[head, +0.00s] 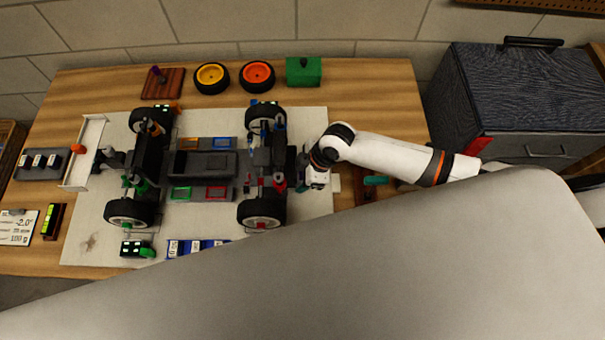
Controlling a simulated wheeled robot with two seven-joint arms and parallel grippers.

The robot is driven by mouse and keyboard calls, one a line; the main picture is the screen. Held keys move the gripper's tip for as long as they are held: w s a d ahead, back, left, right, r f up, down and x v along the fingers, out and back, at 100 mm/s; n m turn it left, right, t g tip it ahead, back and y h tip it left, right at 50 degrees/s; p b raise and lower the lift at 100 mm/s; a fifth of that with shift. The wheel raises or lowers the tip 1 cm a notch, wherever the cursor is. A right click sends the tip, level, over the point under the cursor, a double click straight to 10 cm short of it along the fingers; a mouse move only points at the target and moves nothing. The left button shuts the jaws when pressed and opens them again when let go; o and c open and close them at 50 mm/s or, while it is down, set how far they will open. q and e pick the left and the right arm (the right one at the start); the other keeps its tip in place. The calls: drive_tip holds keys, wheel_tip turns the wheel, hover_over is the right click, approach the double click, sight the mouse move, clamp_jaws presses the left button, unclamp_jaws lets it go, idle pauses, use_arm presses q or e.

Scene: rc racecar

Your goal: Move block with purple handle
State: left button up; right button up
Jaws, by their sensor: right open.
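The block with the purple handle (170,85) is a reddish-brown wooden block at the back left of the workbench. Its small dark purple handle (156,71) stands up from its top. My right gripper (306,184) is at the right end of the RC car, pointing down beside the front parts. It is far to the right of and nearer than the block, with nothing seen between its fingers. The fingertips are small and partly hidden. My left gripper is not in view.
The RC car chassis (203,165) with several wheels fills a pale mat (85,240). A yellow-rimmed wheel (211,77), an orange-rimmed wheel (257,76) and a green block (303,71) stand right of the block. A dark toolbox (520,105) is at the right. The back right of the bench is clear.

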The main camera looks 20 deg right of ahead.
clamp_jaws()
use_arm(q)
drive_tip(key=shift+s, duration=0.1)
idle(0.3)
